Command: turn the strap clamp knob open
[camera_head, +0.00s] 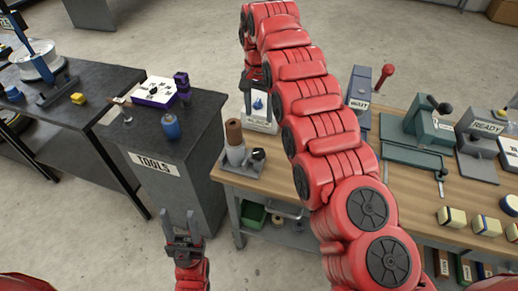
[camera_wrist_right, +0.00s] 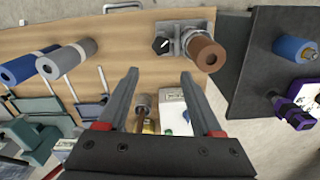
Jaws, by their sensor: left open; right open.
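The strap clamp is a grey bracket (camera_head: 238,168) at the near left corner of the wooden bench, with a brown-topped cylinder (camera_head: 234,133) standing in it. Its black knob (camera_head: 258,155) faces up beside the cylinder. In the right wrist view the knob (camera_wrist_right: 161,45), with a white pointer mark, lies beyond the fingertips, left of the brown cylinder (camera_wrist_right: 207,53). My right gripper (camera_wrist_right: 162,76) is open and empty, apart from the knob. In the head view my right arm hides much of that gripper. My left gripper (camera_head: 181,218) is open and empty, over the floor left of the bench.
A white labelled box (camera_head: 262,124) with a blue top stands behind the clamp. The dark TOOLS cabinet (camera_head: 205,108) stands left, holding a blue cylinder (camera_head: 170,127) and a purple-trimmed box (camera_head: 154,92). A green press-like fixture (camera_head: 425,128) is on the bench at right. Floor between cabinet and bench is clear.

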